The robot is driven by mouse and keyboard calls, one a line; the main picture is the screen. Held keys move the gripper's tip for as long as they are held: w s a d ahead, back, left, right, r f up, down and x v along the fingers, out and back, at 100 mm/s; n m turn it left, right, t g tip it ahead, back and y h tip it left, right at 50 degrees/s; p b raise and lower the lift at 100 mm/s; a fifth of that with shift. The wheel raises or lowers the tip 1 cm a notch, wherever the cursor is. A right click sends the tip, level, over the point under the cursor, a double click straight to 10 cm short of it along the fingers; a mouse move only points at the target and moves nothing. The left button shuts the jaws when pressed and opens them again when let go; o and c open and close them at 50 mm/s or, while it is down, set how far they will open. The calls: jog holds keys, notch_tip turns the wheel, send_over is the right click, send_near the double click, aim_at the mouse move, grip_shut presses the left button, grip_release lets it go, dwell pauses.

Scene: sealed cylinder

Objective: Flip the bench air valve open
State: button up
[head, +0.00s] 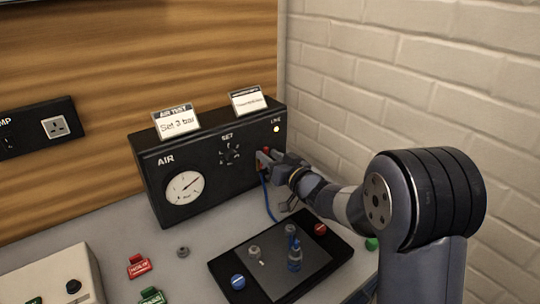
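The black air box (166,150) stands at the back of the bench, with a gauge (184,188), a SET knob (231,154) and a small lit LINE lamp (276,129). A small red part (265,151), which looks like the valve lever, shows at the right of its front face. My gripper (265,160) is right at this red part and hides most of it. I cannot tell whether it touches the part, or whether its fingers are open or shut. A blue hose (268,198) runs down from just below there.
A black tray (226,268) with a grey cylinder, a blue-and-grey fitting and coloured caps lies in front. Red (138,266) and green (152,296) tags and a small grey knob (183,252) lie to its left. A brick wall (420,80) bounds the right side.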

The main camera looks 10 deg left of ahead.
jog(key=shift+w+a, duration=0.1)
grip_shut()
dwell(0.4)
jog(key=shift+f+b, duration=0.1)
jog(key=shift+b, duration=0.2)
jog(key=shift+s+a+n+b, duration=0.2)
jog(key=shift+s+n+b, duration=0.05)
jog(key=shift+n+b, duration=0.55)
jog(key=shift+s+a+n+b, duration=0.15)
jog(key=shift+s+n+b, duration=0.05)
jog(key=shift+n+b, duration=0.55)
